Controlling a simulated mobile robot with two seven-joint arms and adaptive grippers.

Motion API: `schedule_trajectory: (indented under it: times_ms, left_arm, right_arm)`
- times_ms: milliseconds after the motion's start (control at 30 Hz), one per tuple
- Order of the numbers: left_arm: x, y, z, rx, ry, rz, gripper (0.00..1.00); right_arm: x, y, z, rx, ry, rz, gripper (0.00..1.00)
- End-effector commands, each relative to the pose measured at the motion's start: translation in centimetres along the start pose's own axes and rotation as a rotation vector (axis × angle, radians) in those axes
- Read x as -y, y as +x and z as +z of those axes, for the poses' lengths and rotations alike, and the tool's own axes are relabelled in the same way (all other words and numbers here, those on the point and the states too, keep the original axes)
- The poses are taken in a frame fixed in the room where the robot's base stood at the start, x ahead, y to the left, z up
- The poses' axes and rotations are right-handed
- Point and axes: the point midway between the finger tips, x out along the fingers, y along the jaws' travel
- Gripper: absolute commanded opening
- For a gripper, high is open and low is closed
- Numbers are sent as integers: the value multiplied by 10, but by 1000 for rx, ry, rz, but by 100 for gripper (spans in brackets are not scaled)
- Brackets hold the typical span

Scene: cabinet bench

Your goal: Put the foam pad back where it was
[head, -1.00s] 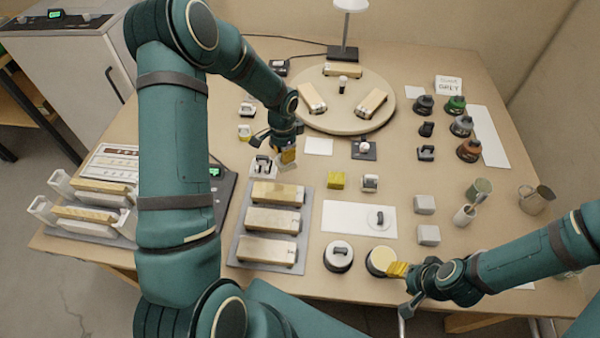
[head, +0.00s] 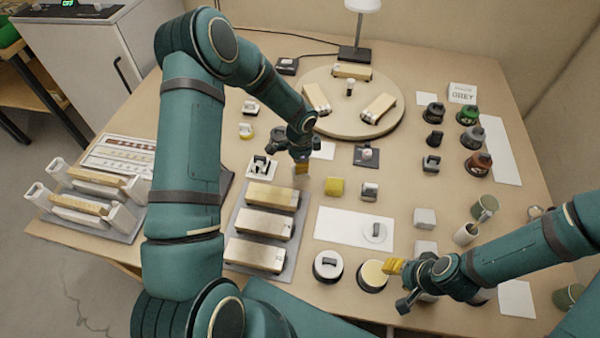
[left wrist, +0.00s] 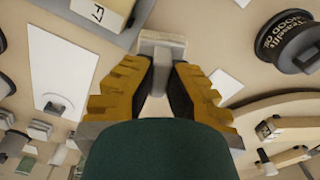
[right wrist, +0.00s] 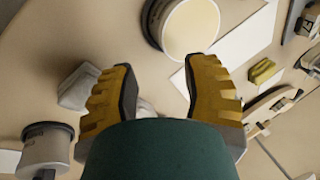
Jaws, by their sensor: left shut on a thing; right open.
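My left gripper (head: 301,168) is shut on a pale grey piece (left wrist: 160,48), which shows between its fingertips in the left wrist view. The fingers hide part of this piece, and I cannot tell for sure that it is the foam pad. The gripper is over the bench, between a white stand (head: 262,167) and a yellow block (head: 334,186). My right gripper (head: 393,267) is open and empty near the front edge, close to a round cream-topped tin (head: 373,275). The tin also shows beyond its fingers in the right wrist view (right wrist: 190,28).
A tray (head: 232,225) with wooden-topped blocks lies left of centre. A round turntable (head: 335,122) carries more blocks at the back. A white mat (head: 340,228) holds a small disc. Dark bottles (head: 475,163) and mugs (head: 484,207) stand at the right. Small items leave narrow gaps between them.

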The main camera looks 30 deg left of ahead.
Motion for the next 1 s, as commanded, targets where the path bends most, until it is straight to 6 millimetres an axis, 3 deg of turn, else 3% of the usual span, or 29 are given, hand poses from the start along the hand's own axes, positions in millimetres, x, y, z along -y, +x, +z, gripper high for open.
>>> schedule_trajectory:
  times_ms: [333,767,800,833,1000]
  left_arm:
    - [0,38,0,0,-1,1,0]
    - [0,44,0,0,-1,0,0]
    - [0,44,0,0,-1,0,21]
    - [0,43,0,0,-1,0,32]
    - [0,43,0,0,-1,0,34]
  right_arm:
    - [-2,4,2,4,-1,0,47]
    - [-3,9,4,8,-2,-1,47]
    - [-3,8,4,8,-2,-1,47]
    - [-3,8,4,8,-2,-1,47]
    - [-3,8,4,8,-2,-1,47]
